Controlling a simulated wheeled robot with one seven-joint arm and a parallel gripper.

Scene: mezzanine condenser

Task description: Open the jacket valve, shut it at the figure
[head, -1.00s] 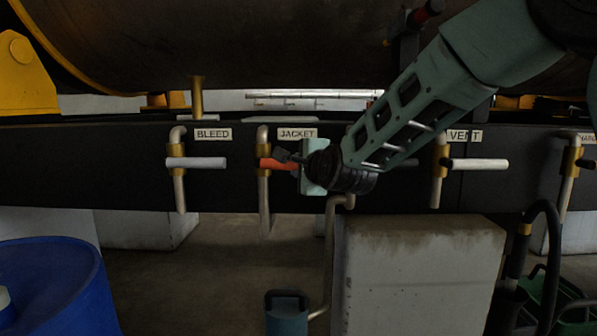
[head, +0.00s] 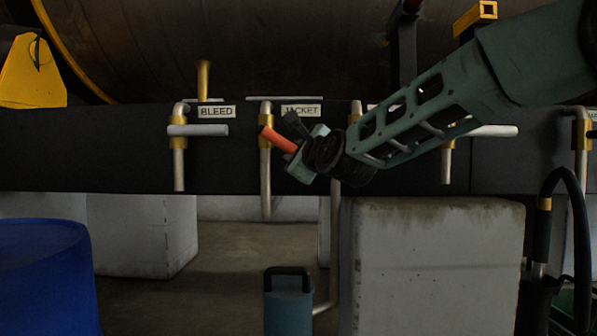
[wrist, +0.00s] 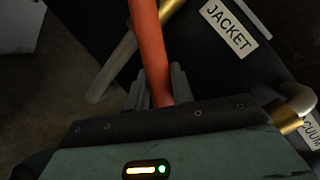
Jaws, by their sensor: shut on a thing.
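The jacket valve has an orange-red handle (head: 279,140) on a brass body with a pale pipe (head: 265,185), under the JACKET label (head: 300,111). The handle slopes down to the right from the valve body. My gripper (head: 296,146) is shut on the handle near its outer end. In the wrist view the handle (wrist: 149,45) runs down between the two grey fingers (wrist: 156,88), and the JACKET label (wrist: 229,29) is at upper right. I see no liquid at the pipe's outlet. No gauge or readable figure shows.
The BLEED valve's white handle (head: 198,130) is level, to the left. Another pale handle (head: 494,131) is level to the right. A teal container (head: 288,305) stands on the floor below, left of a concrete block (head: 435,265). A blue drum (head: 45,275) is at lower left.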

